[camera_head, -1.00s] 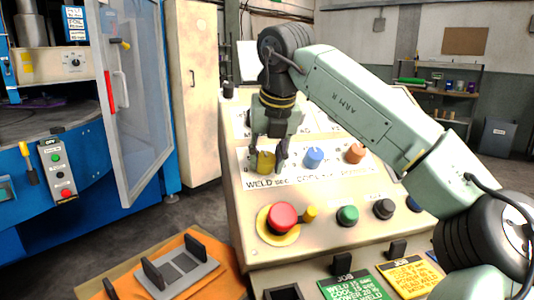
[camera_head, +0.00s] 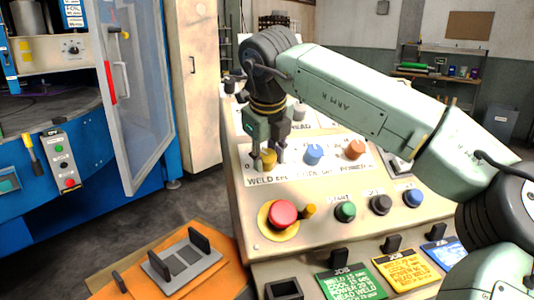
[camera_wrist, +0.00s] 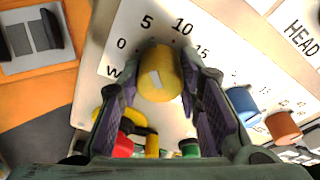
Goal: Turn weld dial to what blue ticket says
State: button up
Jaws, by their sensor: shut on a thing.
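The yellow weld dial (camera_head: 268,158) sits at the left of a white label strip marked WELD. In the wrist view the dial (camera_wrist: 160,72) shows a white mark, with scale numbers 0, 5, 10 and 15 around it. My gripper (camera_head: 270,157) is shut on the dial, with a purple finger pad on each side in the wrist view. The blue ticket (camera_head: 444,252) is at the right end of the row of tickets on the panel's front. Its writing is too small and partly cut off by my arm to read.
A blue dial (camera_head: 314,154) and an orange dial (camera_head: 355,150) stand right of the weld dial. A red stop button (camera_head: 283,214) is below. Green (camera_head: 345,212), black and blue buttons follow. Green (camera_head: 350,284) and yellow (camera_head: 405,270) tickets are beside the blue one.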

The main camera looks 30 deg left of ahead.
jog(key=shift+r, duration=0.1)
dwell(0.3)
jog(key=o, duration=1.1)
jog(key=shift+o, duration=0.2)
jog(key=v, duration=1.2)
